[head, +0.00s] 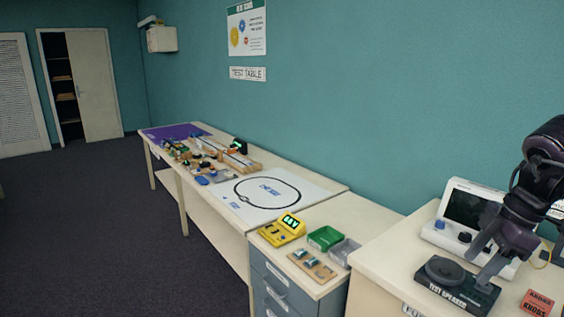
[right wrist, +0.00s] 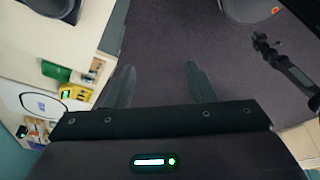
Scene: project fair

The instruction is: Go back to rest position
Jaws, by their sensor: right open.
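My right gripper (head: 484,258) hangs from the dark arm at the right of the head view. Its fingers appear in front of the test speaker (head: 458,289). In the right wrist view the two fingers of this gripper (right wrist: 158,85) stand apart with nothing between them, only dark carpet beyond. A dark jointed arm at the right of that view looks like my left arm, with its gripper (right wrist: 266,45) at the end. It is too small to tell its jaws. The left gripper does not show in the head view.
A bench with a grey-screened instrument (head: 470,212) and a red box (head: 537,302) is at right. A drawer cabinet (head: 283,292) bears a yellow meter (head: 283,230) and a green bin (head: 325,238). A long table (head: 335,187) runs back. The carpet (head: 90,220) at left is clear.

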